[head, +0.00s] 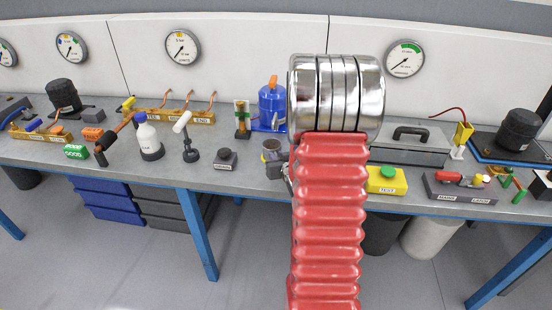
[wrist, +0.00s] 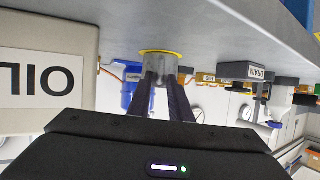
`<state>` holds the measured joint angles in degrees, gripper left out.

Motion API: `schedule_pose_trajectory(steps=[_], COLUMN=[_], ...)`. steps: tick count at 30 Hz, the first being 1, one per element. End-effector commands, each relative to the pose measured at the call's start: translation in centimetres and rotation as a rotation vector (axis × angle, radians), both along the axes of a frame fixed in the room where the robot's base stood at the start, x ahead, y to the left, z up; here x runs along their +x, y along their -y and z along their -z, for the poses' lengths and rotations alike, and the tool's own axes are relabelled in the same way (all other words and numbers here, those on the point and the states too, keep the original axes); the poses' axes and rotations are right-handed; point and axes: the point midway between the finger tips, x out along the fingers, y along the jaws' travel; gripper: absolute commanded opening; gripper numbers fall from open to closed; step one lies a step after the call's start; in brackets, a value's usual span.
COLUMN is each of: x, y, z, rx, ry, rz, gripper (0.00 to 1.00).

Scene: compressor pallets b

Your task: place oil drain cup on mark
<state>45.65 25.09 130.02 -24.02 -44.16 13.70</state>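The oil drain cup is a small grey metal cup (head: 271,150) at the bench's front edge, left of my arm in the head view. In the wrist view, which is upside down, the cup (wrist: 157,64) is upright between the fingertips of my gripper (wrist: 160,88). No clear gap shows between fingers and cup, but I cannot tell whether they grip it. A yellow ring (wrist: 160,52) shows at the cup's bench-side end; I cannot tell whether it is the mark or part of the cup. In the head view my arm mostly hides the gripper.
A dark block labelled DRAIN (head: 225,160) stands left of the cup; it also shows in the wrist view (wrist: 247,71). A blue bottle (head: 271,106) stands behind. A box labelled OIL (wrist: 45,75) is close beside my gripper. A yellow TEST box (head: 386,181) is right of my arm.

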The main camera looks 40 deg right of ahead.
Motion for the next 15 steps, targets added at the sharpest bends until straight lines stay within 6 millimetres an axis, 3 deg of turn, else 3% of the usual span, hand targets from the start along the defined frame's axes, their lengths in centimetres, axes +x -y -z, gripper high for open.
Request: schedule_pose_trajectory(steps=[3, 15], x=[0.0, -0.46], y=[0.01, -0.16], z=[-0.02, -0.26], rx=[0.0, -0.001], ry=[0.0, 0.001], rz=[0.0, 0.001], gripper=[0.27, 0.27])
